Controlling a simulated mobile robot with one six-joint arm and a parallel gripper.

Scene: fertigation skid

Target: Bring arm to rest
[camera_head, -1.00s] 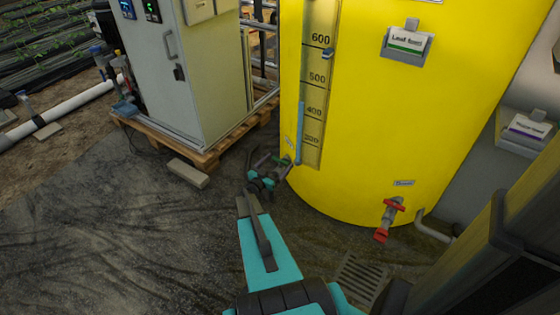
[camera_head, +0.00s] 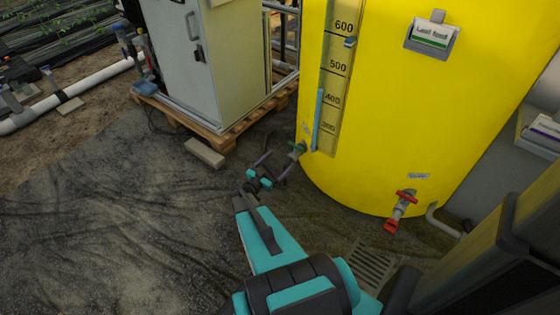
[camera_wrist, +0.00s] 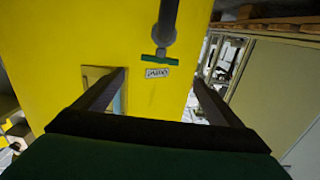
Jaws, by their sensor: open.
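My gripper (camera_head: 273,166) is open, in front of the lower left side of the yellow tank (camera_head: 420,120). It is beside a small valve with a green handle (camera_head: 297,148), below the tank's level gauge. In the wrist view my gripper's two fingers (camera_wrist: 158,78) are spread with nothing between them. The green handle (camera_wrist: 160,59) shows just beyond them, near a small label (camera_wrist: 157,72). The fingers look apart from the handle. My arm reaches forward, low over the dark ground sheet.
A grey cabinet (camera_head: 205,70) stands on a wooden pallet (camera_head: 220,137) at the upper left, with a loose block (camera_head: 204,153) before it. A red-handled valve (camera_head: 402,206) and a floor grate (camera_head: 371,265) are at right. The sheet at left is clear.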

